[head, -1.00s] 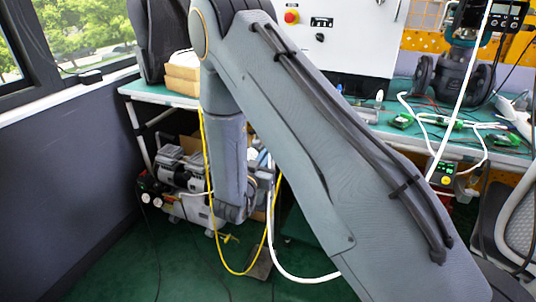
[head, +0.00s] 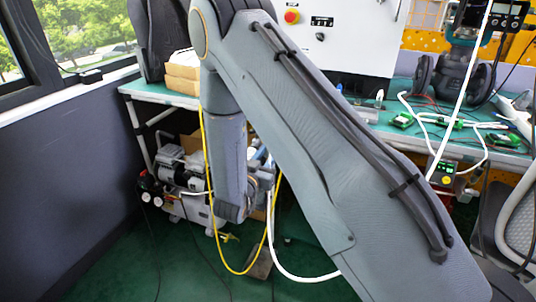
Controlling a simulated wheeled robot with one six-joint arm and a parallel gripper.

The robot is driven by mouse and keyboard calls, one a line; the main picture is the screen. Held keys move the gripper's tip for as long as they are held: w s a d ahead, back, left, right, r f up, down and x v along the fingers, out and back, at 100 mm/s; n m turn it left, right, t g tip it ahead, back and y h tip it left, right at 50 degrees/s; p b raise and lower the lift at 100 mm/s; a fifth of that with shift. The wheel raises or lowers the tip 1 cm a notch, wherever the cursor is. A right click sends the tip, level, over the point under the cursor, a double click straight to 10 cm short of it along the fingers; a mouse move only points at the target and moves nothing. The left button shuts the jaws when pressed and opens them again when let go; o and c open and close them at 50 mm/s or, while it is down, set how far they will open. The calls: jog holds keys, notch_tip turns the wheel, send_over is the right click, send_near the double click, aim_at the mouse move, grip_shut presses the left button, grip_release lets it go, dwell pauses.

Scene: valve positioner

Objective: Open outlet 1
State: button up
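An air compressor (head: 172,172) stands on the green floor under the bench, left of my arm. Black round gauges or knobs (head: 147,187) with red marks sit at its left front. A small yellow fitting (head: 229,237) shows low down, just right of the compressor, near the yellow hose (head: 207,160). I cannot tell which part is outlet 1, or whether it is open. My arm crosses the view and its wrist hangs beside the compressor's right side.
A green bench (head: 150,92) carries cardboard boxes (head: 182,78), a white control panel (head: 345,35), a dark valve body (head: 455,75) and green circuit boards (head: 402,120). A white hose (head: 300,279) loops low. A grey chair (head: 515,215) stands right. Green floor (head: 120,270) is open at left front.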

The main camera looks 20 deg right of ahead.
jog(key=v, duration=0.7)
jog(key=shift+s+a, duration=0.25)
jog(key=shift+s, duration=0.05)
jog(key=shift+w, duration=0.1)
